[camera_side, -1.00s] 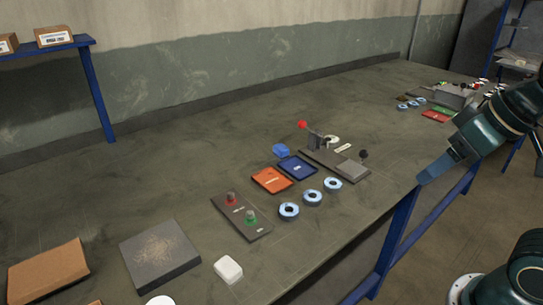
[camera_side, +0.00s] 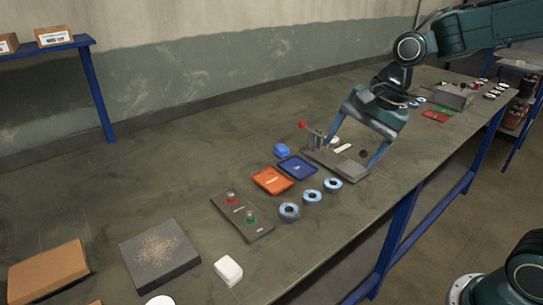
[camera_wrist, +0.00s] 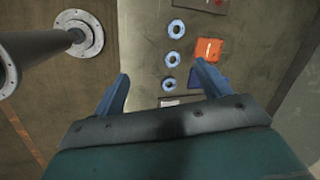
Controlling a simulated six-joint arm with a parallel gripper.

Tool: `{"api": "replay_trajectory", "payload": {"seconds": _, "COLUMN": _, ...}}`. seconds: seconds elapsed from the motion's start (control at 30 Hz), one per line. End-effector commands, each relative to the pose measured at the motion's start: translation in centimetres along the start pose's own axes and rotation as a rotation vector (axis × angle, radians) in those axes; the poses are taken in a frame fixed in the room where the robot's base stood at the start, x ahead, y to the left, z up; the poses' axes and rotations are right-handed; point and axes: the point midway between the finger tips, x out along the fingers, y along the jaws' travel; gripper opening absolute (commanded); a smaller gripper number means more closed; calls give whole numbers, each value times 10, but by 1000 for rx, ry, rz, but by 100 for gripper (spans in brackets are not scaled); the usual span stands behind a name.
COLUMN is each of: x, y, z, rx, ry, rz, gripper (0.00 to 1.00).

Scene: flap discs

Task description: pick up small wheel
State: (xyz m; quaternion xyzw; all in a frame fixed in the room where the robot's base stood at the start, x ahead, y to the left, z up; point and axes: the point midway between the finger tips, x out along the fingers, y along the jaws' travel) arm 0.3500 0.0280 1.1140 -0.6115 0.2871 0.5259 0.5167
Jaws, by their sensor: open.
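I cannot tell which is the small wheel. The wrist view also shows an upper wheel (camera_wrist: 176,28), a middle wheel (camera_wrist: 174,58) and a lower wheel (camera_wrist: 169,84). My gripper (camera_side: 350,155) is open and empty, above the grey lever fixture, to the right of and behind the row. In the wrist view the row lies between and beyond its fingers (camera_wrist: 162,72).
An orange tray (camera_side: 272,181) and a blue tray (camera_side: 298,168) lie behind the wheels. Free table lies in front of the back wall.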

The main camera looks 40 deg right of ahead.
Motion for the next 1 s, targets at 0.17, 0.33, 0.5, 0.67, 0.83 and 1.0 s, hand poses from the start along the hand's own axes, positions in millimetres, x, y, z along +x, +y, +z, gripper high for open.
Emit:
{"api": "replay_trajectory", "payload": {"seconds": 0.17, "x": 29, "y": -21, "z": -11, "rx": 238, "ry": -51, "rz": 29, "gripper": 76}}
{"api": "replay_trajectory", "payload": {"seconds": 0.33, "x": 58, "y": -37, "z": -20, "rx": 470, "ry": -96, "rz": 62, "gripper": 76}}
{"api": "replay_trajectory", "payload": {"seconds": 0.5, "x": 84, "y": -48, "z": -28, "rx": 669, "ry": -131, "rz": 99, "gripper": 76}}
{"api": "replay_trajectory", "payload": {"seconds": 0.67, "x": 99, "y": -53, "z": -32, "rx": 783, "ry": -149, "rz": 120, "gripper": 76}}
{"api": "replay_trajectory", "payload": {"seconds": 0.83, "x": 103, "y": -55, "z": -33, "rx": 820, "ry": -154, "rz": 126, "gripper": 76}}
{"api": "replay_trajectory", "payload": {"seconds": 1.0, "x": 105, "y": -55, "z": -32, "rx": 819, "ry": -154, "rz": 128, "gripper": 76}}
